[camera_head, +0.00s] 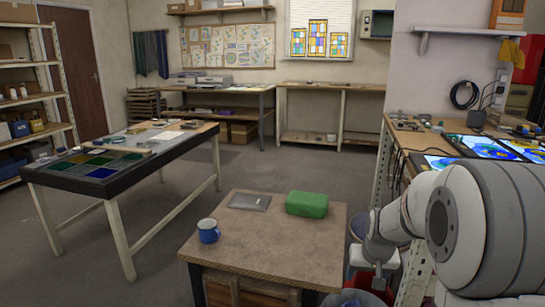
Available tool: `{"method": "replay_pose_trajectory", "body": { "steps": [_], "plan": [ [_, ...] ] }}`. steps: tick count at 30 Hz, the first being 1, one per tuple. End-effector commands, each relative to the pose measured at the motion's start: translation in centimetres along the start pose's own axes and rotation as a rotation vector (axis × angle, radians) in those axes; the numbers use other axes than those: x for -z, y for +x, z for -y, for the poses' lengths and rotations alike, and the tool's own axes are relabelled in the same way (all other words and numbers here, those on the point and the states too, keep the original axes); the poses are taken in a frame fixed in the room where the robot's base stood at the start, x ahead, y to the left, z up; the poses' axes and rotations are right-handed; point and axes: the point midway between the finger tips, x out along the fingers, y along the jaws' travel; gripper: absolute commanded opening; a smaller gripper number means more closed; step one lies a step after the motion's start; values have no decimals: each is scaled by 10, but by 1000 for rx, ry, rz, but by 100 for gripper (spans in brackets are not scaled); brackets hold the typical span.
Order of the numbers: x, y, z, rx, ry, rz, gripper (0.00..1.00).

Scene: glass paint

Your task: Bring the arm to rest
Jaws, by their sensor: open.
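My arm (460,225) fills the lower right of the head view, with its large grey-white joint close to the camera. Its thinner wrist part reaches left and bends down just right of the near table. My gripper (378,284) is small and low at the end of the wrist, apart from the things on the tabletop. It is open, though its fingers are hard to make out against the clutter behind. I see nothing held in it.
The near wooden table (265,235) holds a blue mug (208,231), a green case (307,204) and a flat grey item (249,202). A long table (66,188) with glass panes stands left. A workbench (404,139) stands right, by my arm. Floor between the tables is clear.

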Motion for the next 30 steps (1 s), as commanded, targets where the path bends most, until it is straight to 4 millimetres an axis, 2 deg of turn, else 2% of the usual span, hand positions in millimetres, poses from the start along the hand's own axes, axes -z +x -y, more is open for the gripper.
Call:
{"method": "replay_pose_trajectory", "body": {
  "steps": [1,3,9,15,18,21,24,30],
  "plan": [
    [-2,-49,9,5,-16,2,66],
    [-13,-89,19,10,-33,13,66],
    [-50,-194,42,24,-82,44,66],
    [-93,-283,54,32,-126,75,66],
    [-112,-312,57,33,-145,88,66],
    [-126,-330,58,35,-158,98,66],
    [-134,-338,58,35,-163,105,66],
    [-138,-337,58,35,-165,108,66]
  ]
}}
